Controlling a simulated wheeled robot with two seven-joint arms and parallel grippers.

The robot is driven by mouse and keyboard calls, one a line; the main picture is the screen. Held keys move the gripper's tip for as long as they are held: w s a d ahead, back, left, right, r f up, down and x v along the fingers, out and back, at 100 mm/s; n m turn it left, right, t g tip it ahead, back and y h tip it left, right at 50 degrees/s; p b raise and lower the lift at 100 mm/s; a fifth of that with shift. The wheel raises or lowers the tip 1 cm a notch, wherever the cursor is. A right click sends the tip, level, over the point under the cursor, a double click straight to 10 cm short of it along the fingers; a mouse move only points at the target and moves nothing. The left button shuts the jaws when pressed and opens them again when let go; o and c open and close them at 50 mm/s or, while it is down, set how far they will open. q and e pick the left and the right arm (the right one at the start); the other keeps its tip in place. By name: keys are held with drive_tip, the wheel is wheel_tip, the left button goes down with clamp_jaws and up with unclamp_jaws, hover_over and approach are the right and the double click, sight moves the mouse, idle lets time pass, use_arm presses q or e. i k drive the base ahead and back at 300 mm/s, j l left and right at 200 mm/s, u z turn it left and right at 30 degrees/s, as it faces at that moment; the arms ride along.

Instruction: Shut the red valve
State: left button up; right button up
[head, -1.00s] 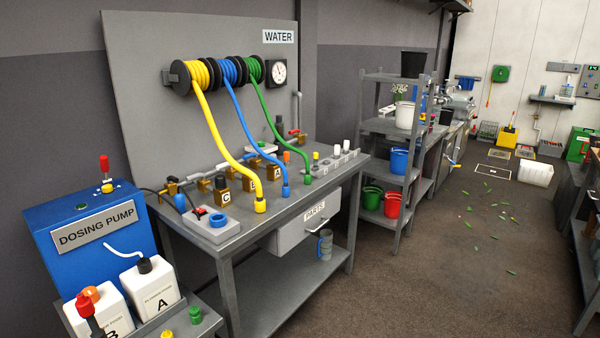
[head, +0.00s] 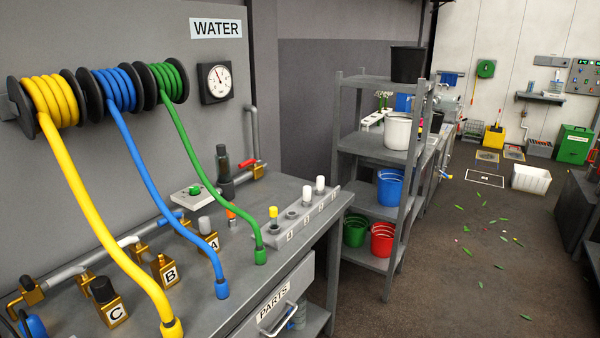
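In the head view, a red valve handle (head: 249,164) sits on the pipe fitting at the back right of the grey workbench (head: 285,196). It is beside the dark upright cylinder (head: 223,165) and below the gauge (head: 215,82). It lies roughly along the pipe; I cannot tell whether the valve is open or shut. A blue valve handle (head: 171,217) is on the pipe to its left. Neither of my grippers is in view.
Yellow (head: 100,220), blue (head: 150,180) and green (head: 205,175) hoses hang from wall reels across the bench. Brass fittings marked A, B and C stand in front of the pipe. A shelf rack (head: 370,138) with buckets stands to the right. Leaves litter the floor.

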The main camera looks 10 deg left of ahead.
sight(250, 160)
drive_tip(key=i+u, duration=0.35)
drive_tip(key=i, duration=0.15)
drive_tip(key=i+u, duration=0.3)
drive_tip(key=i, duration=0.2)
drive_tip(key=i+l+u, duration=0.1)
drive_tip(key=u, duration=0.35)
drive_tip(key=l+u, duration=0.4)
drive_tip(key=i+l+u, duration=0.1)
drive_tip(key=l+u, duration=0.25)
drive_tip(key=l, duration=0.75)
drive_tip(key=l+u, duration=0.3)
drive_tip(key=l, duration=1.1)
drive_tip(key=k+l, duration=0.1)
drive_tip(key=l, duration=0.25)
drive_tip(key=i+j, duration=0.35)
drive_tip(key=j, duration=0.2)
